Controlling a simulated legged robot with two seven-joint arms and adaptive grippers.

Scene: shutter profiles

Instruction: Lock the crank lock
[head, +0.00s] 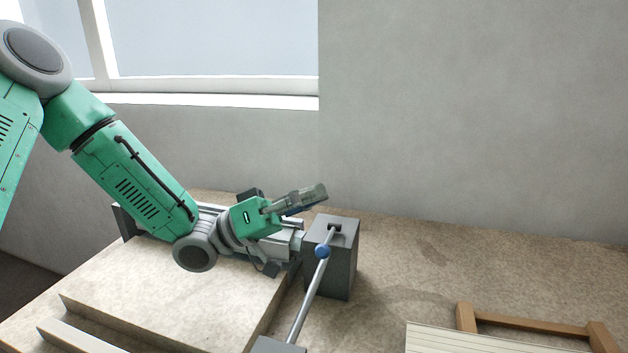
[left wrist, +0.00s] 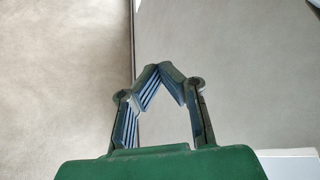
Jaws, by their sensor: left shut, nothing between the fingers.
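The crank lock shows in the head view as a dark grey block (head: 331,267) with a slot in its top. A thin metal rod (head: 306,305) with a blue knob (head: 322,252) runs from that slot down toward a second grey block (head: 277,346) at the bottom edge. My left gripper (head: 322,191) is just above and behind the grey block's top, pointing right, shut and empty, apart from the rod and knob. In the left wrist view its fingertips (left wrist: 160,72) meet, with only walls behind them. My right gripper is out of view.
Silver rails (head: 207,214) lie behind my left forearm. A pale slab (head: 165,292) lies on the stone-like worktop (head: 430,255) to the left. A wooden frame (head: 530,325) and a ribbed cream panel (head: 450,340) are at lower right. The worktop right of the block is bare.

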